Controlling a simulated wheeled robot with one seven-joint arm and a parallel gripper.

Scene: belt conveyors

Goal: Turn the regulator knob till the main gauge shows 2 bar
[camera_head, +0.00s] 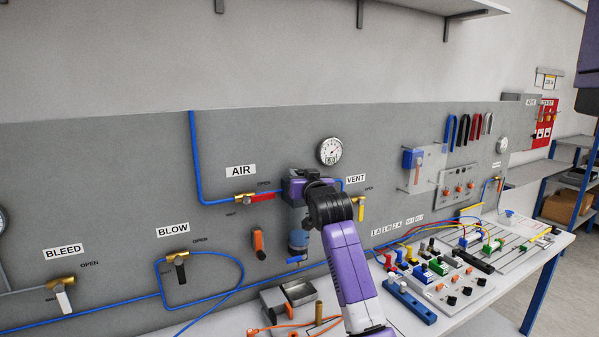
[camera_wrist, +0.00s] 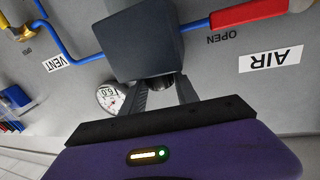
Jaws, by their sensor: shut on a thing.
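The main gauge (camera_head: 330,151) is a round white dial on the grey panel, above and right of my gripper. In the wrist view the gauge (camera_wrist: 110,97) is upside down and partly covered by a finger. The regulator is a dark block (camera_wrist: 145,42) on the blue air line. My gripper (camera_wrist: 163,88) is shut on the dark regulator knob (camera_wrist: 162,82) at the block's end. The knob is mostly hidden between the fingers. In the head view my arm hides the knob.
The AIR valve's red handle (camera_head: 262,197) is left of my gripper. The VENT valve's yellow handle (camera_head: 361,210) is close on the right. A blue-bowled unit (camera_head: 298,240) hangs below.

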